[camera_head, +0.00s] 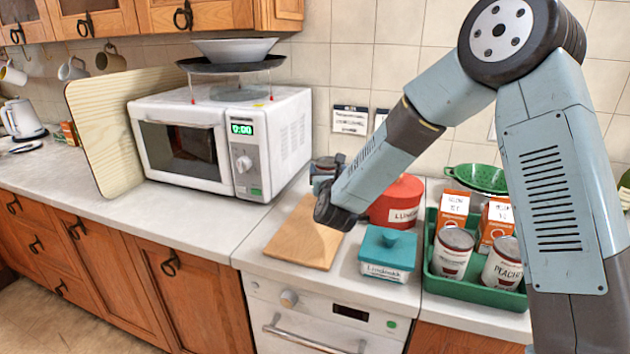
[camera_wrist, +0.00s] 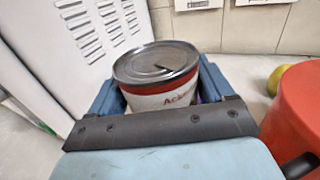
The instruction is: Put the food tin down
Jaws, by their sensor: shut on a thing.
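The food tin (camera_wrist: 158,66) shows in the wrist view, upright, with a grey metal lid, a red band and a pale label partly hidden by my gripper. My gripper (camera_wrist: 160,92) is shut on it, one finger on each side. In the head view my gripper (camera_head: 323,180) is behind the wooden board, near the wall, beside the microwave's right side. The tin's base is hidden, so I cannot tell whether it touches the worktop.
The microwave (camera_head: 222,140) stands close on the left. A red canister (camera_head: 397,203), a teal-lidded box (camera_head: 388,255) and a green tray (camera_head: 474,291) of tins and cartons are to the right. The wooden board (camera_head: 300,240) lies bare in front.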

